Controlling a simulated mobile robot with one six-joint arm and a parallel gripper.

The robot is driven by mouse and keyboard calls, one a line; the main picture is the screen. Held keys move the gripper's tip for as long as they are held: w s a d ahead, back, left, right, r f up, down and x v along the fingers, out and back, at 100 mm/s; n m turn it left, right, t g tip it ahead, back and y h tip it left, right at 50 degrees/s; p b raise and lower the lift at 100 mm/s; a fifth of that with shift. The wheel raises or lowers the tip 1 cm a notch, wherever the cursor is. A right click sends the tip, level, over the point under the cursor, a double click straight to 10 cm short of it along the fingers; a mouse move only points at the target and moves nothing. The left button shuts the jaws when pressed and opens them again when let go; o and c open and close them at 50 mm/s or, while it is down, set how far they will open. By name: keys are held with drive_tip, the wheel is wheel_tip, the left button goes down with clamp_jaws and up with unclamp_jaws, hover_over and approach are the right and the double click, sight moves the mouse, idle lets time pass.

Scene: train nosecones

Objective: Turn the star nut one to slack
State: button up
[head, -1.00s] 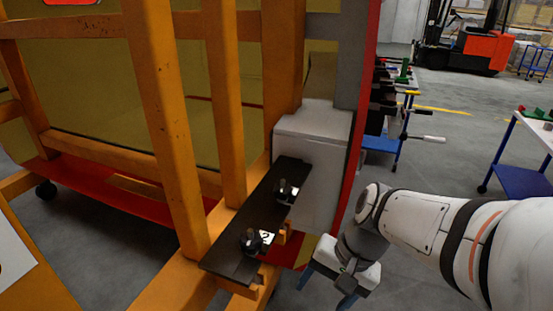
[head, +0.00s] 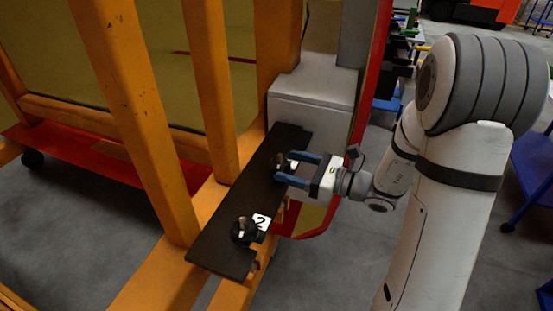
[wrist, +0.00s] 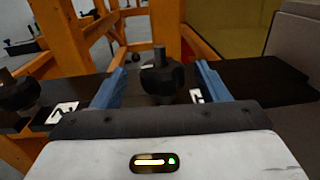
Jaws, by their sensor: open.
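A black plate (head: 225,215) on the orange frame carries two dark star nuts on upright studs. The farther one, star nut one (head: 283,163), is partly hidden by my fingers in the head view. In the wrist view star nut one (wrist: 161,79) stands upright between my fingertips, with its label mostly hidden. My gripper (head: 286,166) is open, its blue fingers one on each side of the nut, with no clear contact. My gripper also shows in the wrist view (wrist: 157,78). The nearer star nut two (head: 244,230) has a white "2" label (head: 261,221).
Orange uprights (head: 134,90) rise left of the plate. A grey box (head: 312,100) stands at its far end, beside a red edge panel (head: 371,95). Blue carts (head: 532,180) are at the right; open floor lies between.

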sight(282, 164)
drive_tip(key=x, duration=0.5)
drive_tip(key=shift+a, duration=0.15)
